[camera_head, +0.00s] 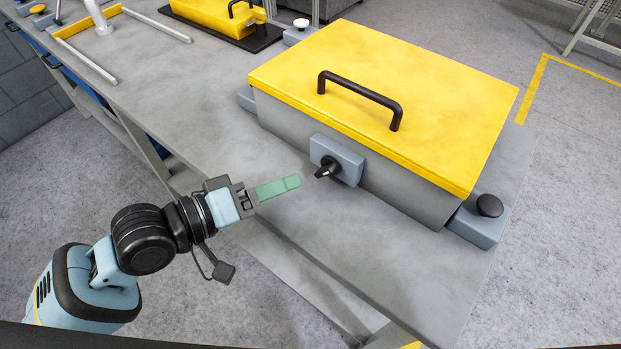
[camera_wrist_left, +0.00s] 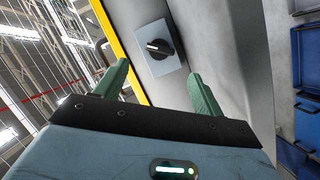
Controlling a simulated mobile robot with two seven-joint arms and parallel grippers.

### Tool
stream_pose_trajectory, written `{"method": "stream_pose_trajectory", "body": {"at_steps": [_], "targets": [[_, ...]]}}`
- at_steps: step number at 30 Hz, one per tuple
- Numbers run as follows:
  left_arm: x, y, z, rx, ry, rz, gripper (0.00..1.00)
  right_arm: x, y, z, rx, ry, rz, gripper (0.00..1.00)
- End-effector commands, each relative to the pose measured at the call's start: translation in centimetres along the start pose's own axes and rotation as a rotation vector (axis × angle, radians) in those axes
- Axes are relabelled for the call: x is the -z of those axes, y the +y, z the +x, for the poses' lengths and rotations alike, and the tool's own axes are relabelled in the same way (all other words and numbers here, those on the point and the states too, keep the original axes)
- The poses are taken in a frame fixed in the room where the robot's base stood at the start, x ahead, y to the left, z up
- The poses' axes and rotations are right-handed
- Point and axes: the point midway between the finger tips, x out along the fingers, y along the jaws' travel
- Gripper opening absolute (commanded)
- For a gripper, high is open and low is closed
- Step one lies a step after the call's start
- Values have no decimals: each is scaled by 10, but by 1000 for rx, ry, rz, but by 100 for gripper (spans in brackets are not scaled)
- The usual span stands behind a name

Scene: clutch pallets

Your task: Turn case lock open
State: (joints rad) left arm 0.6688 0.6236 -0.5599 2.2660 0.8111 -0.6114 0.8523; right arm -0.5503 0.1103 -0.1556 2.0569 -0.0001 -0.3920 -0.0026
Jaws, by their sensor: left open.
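The case (camera_head: 420,205) is a grey box with a yellow lid (camera_head: 440,90) and a black handle (camera_head: 360,90); its lid is down. The lock is a black knob (camera_head: 327,168) on a blue-grey plate (camera_head: 346,165) on the case's front side. My left gripper (camera_head: 292,183) is in front of the lock, a short way off to its left, and holds nothing. In the left wrist view the lock knob (camera_wrist_left: 160,49) shows ahead, between the two green fingers (camera_wrist_left: 160,85), which stand apart. A pale line on the knob lies roughly across the plate there. My right gripper is not in view.
The case stands on a long grey table (camera_head: 215,95). A blue-grey block with a black knob (camera_head: 489,206) is at the case's right corner.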

Motion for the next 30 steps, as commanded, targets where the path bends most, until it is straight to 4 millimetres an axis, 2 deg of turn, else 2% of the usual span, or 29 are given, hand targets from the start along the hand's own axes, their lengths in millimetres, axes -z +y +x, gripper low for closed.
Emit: {"method": "stream_pose_trajectory", "body": {"at_steps": [8, 21, 30], "targets": [[2, 1, 5, 1, 0, 15, 69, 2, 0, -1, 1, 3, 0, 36], [2, 0, 65, 1, 0, 12, 69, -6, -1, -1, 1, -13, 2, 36], [1, 0, 78, 2, -1, 12, 69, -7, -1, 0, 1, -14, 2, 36]]}}
